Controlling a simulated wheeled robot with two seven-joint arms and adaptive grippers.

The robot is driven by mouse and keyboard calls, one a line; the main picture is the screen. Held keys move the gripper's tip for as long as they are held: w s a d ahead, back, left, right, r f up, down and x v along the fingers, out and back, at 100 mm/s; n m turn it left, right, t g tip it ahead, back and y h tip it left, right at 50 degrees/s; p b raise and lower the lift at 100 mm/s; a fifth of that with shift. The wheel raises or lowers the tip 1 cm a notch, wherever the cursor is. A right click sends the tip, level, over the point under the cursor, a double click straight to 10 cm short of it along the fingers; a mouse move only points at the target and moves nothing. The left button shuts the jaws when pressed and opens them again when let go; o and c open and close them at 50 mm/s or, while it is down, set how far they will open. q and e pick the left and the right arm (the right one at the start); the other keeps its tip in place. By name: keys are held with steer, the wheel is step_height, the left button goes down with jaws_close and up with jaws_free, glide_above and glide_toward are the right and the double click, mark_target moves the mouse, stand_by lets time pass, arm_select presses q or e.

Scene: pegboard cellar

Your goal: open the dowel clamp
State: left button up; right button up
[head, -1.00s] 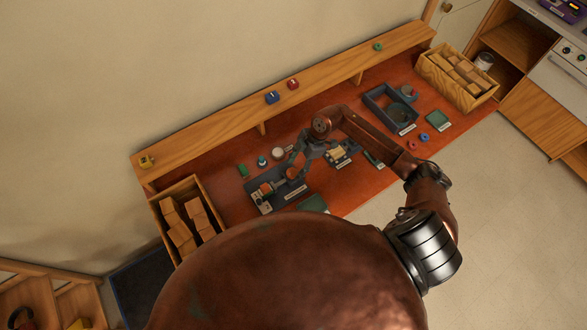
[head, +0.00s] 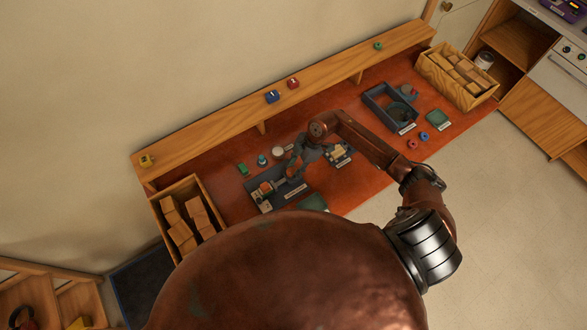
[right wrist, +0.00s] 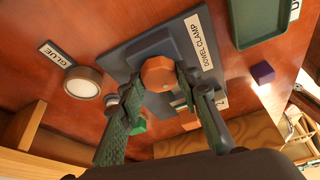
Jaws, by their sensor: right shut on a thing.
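The dowel clamp's dark grey plate (right wrist: 130,55) lies on the red-brown bench, with a "DOWEL CLAMP" label (right wrist: 199,42) along one side in the right wrist view. An orange faceted knob (right wrist: 157,72) stands on it between the fingers of my right gripper (right wrist: 160,83), which is shut on it. In the head view, the clamp plate (head: 257,194) is at the left part of the bench, and my right gripper (head: 287,172) reaches it from the upper right. The fingers and the knob's underside hide part of the clamp. My left gripper is not in view.
A glue pot (right wrist: 83,82) stands beside the plate, with a green tray (right wrist: 260,18) and a purple cube (right wrist: 263,72) on the other side. A crate of blocks (head: 155,212) stands left of the clamp. A wooden shelf (head: 215,132) runs behind the bench.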

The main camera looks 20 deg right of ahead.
steer(key=shift+c, duration=1.2)
